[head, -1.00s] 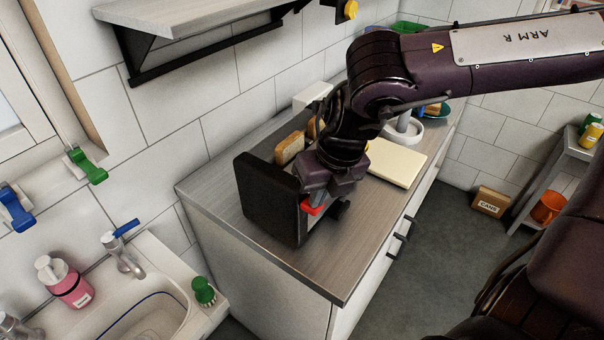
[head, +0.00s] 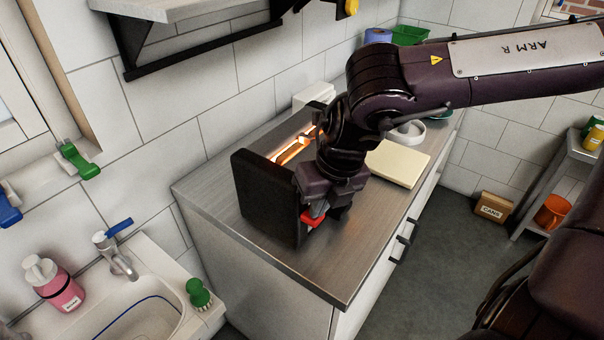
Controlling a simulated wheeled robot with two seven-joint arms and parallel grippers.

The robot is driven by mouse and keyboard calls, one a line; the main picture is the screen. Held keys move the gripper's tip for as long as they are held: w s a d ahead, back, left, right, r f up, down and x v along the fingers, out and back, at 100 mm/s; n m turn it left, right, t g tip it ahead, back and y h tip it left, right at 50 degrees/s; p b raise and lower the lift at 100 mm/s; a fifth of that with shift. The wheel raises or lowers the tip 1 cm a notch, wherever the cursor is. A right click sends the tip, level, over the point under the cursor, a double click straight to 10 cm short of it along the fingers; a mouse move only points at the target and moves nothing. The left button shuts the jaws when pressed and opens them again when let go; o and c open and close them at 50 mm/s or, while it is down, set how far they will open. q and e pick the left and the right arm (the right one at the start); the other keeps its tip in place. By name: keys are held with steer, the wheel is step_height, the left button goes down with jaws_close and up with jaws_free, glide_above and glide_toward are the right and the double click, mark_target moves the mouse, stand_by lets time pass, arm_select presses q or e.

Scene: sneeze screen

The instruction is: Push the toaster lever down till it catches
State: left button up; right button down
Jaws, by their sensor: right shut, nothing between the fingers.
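The black toaster (head: 262,198) stands on the grey counter, its dark end panel facing the sink. Its slots glow orange and the bread (head: 290,150) sits low inside, mostly out of sight. The red lever (head: 314,219) is low on the toaster's front side. My right gripper (head: 313,208) is shut and empty, pointing down right at the red lever from above. It seems to touch the lever, and the wrist hides part of the toaster's front. My left gripper is not in view.
A pale board (head: 398,163) lies on the counter (head: 350,262) behind the gripper. A white round dish (head: 408,133) is farther back. A shelf (head: 190,45) overhangs on the wall. The front counter corner is clear. The sink (head: 150,315) is at lower left.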

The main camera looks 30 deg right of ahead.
steer(key=s+r+p, duration=0.1)
steer(key=s+d+r+p, duration=0.1)
steer(key=s+r+p, duration=0.1)
stand_by(0.4)
steer(key=shift+w, duration=0.15)
stand_by(0.3)
